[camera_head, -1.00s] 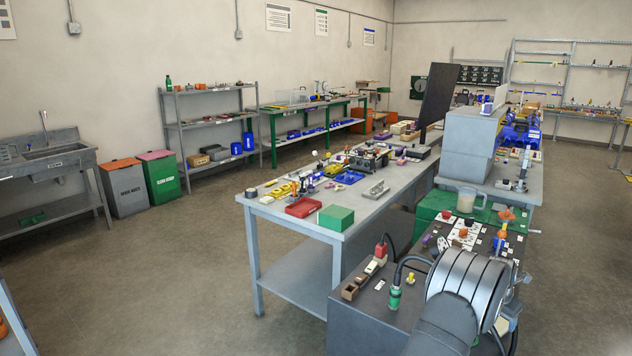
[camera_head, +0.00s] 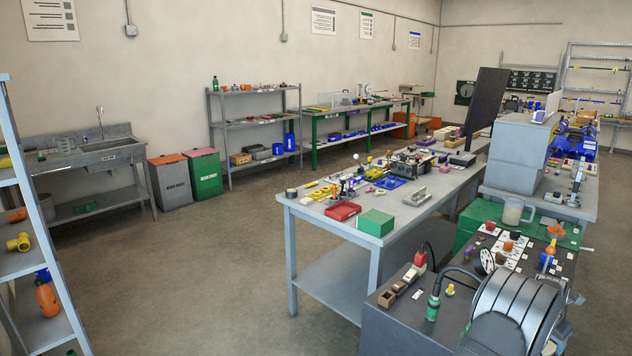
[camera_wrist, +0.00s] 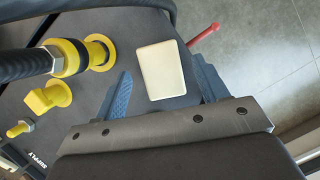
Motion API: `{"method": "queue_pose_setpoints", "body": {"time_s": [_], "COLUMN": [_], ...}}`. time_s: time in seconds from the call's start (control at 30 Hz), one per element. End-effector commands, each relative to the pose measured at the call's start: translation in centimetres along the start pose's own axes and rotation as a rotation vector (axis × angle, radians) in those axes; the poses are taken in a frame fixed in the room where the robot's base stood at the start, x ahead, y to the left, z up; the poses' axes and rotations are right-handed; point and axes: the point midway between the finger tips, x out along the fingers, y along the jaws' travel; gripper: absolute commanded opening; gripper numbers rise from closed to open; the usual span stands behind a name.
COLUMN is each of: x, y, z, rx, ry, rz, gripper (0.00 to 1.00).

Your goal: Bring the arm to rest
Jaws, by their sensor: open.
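My gripper (camera_wrist: 158,66) shows in the wrist view, its two blue fingers spread wide apart. A cream rectangular piece (camera_wrist: 163,72) shows between the fingers over a dark cart top (camera_wrist: 150,28); the gap in height cannot be told. The fingers do not appear to grip it. In the head view my gripper cannot be made out. A large grey ribbed cylinder (camera_head: 515,305) fills the lower right there; I cannot tell whether it belongs to my arm.
In the wrist view, a yellow-collared black hose (camera_wrist: 65,57), a yellow knob (camera_wrist: 47,97) and a red rod (camera_wrist: 203,35) lie close to the fingers. In the head view, the cart (camera_head: 395,325) stands beside a crowded workbench (camera_head: 300,207). Open floor (camera_head: 200,270) lies left.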

Motion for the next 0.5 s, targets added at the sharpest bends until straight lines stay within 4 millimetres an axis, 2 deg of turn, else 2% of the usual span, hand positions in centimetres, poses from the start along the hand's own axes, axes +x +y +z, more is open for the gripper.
{"method": "queue_pose_setpoints", "body": {"time_s": [0.17,0.2,0.5], "x": [2.0,0.7,-4.7], "y": [0.0,0.0,0.0], "z": [-1.1,-0.8,-0.8], "rx": [-0.001,0.0,-0.001], "ry": [0.002,-0.004,-0.002], "rz": [-0.001,0.0,0.001], "gripper": [0.67,0.67,0.67]}}
